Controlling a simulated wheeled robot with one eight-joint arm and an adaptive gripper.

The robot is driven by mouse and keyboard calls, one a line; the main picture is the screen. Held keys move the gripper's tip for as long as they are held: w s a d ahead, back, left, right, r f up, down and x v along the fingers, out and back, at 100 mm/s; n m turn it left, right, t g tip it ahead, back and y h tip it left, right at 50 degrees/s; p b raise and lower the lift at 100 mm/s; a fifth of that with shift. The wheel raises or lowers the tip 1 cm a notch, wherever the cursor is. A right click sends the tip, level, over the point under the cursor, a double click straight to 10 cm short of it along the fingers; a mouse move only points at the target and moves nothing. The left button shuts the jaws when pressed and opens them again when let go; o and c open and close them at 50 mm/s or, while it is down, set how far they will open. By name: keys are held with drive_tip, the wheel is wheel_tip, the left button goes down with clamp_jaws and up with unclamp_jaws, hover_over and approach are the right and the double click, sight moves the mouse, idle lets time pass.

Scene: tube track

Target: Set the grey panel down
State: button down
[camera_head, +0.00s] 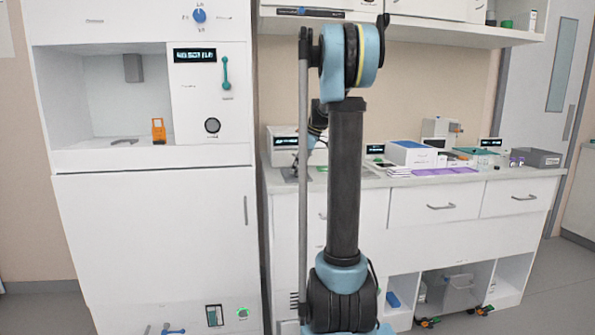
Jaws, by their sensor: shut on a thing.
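My gripper (297,166) is small and far off, low over the left end of the counter and partly hidden behind my own arm. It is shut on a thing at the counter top. A small grey flat shape (288,175) shows at the gripper and appears to be the grey panel. Its outline is mostly hidden, and I cannot tell whether it touches the counter (375,181).
A white instrument (283,140) stands right behind the gripper.

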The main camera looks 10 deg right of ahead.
drive_tip(key=c, duration=1.3)
unclamp_jaws()
drive_tip(key=v, duration=1.2)
drive_tip(key=s+a+f+m+h, duration=0.25)
drive_tip(key=s+f+m, duration=0.25)
drive_tip(key=s+f, duration=0.75)
drive_tip(key=s+a+f+m+h, duration=0.1)
drive_tip(key=s+a+f+m, duration=0.4)
drive_tip(key=s, duration=1.4)
drive_tip(key=s+f+m, duration=0.1)
drive_tip(key=s+f, duration=0.2)
drive_tip(key=f, duration=0.1)
drive_tip(key=s+d+f+m, duration=0.1)
drive_tip(key=s+f+m, duration=0.1)
drive_tip(key=s+f, duration=0.1)
drive_tip(key=s+d+f+m+t+h, duration=0.1)
drive_tip(key=s+f, duration=0.2)
drive_tip(key=f, duration=0.2)
drive_tip(key=shift+f+m, duration=0.25)
drive_tip(key=shift+m, duration=0.15)
